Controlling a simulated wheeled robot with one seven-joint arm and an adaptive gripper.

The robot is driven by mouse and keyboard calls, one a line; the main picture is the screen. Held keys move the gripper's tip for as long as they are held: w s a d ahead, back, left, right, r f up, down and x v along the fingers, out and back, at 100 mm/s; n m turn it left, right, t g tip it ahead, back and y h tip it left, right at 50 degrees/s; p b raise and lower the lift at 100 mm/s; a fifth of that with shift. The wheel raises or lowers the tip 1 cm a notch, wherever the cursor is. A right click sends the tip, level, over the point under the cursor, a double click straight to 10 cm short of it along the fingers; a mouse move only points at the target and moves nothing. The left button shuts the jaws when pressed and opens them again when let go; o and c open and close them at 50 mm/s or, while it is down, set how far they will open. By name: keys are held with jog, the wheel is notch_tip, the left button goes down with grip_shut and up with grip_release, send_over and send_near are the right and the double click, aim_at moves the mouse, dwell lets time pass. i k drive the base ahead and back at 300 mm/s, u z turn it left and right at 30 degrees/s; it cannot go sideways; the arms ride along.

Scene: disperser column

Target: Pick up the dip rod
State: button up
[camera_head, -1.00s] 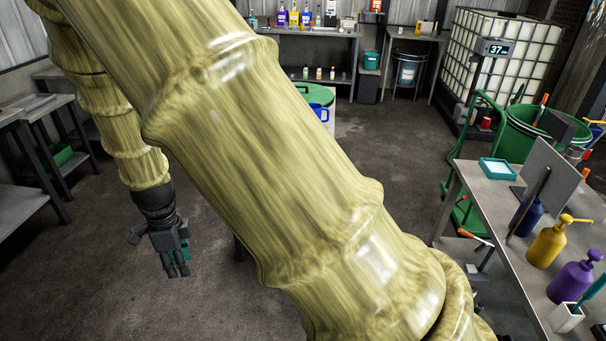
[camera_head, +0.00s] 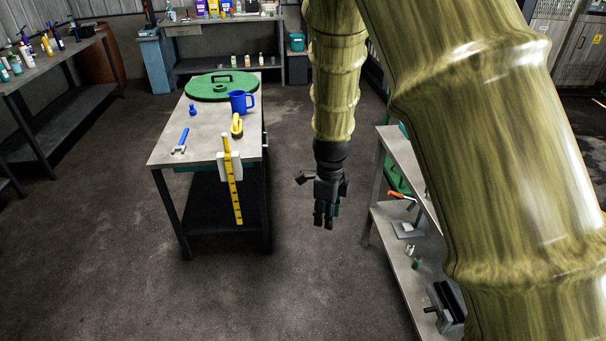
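The dip rod looks to be the yellow stick with dark marks (camera_head: 233,185), hanging upright at the front end of the middle table, by a white holder (camera_head: 222,165). Its top stands above the table top and its lower end hangs below. My gripper (camera_head: 325,222) points down in the air to the right of the rod and table, clearly apart from both. Nothing shows in it. Its dark fingers look close together, but it is too small to tell whether they are open or shut.
The middle table (camera_head: 205,140) bears a green lid (camera_head: 222,90), a blue jug (camera_head: 241,103), a yellow-handled tool (camera_head: 237,125) and a blue-handled tool (camera_head: 180,141). A shelved bench (camera_head: 390,215) stands right of my gripper. The floor before the table is clear.

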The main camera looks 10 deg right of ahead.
aim_at(227, 150)
jog(key=z, duration=0.45)
jog(key=i, duration=2.35)
jog(key=u, duration=3.35)
jog(key=k, duration=0.35)
jog(key=z, duration=1.35)
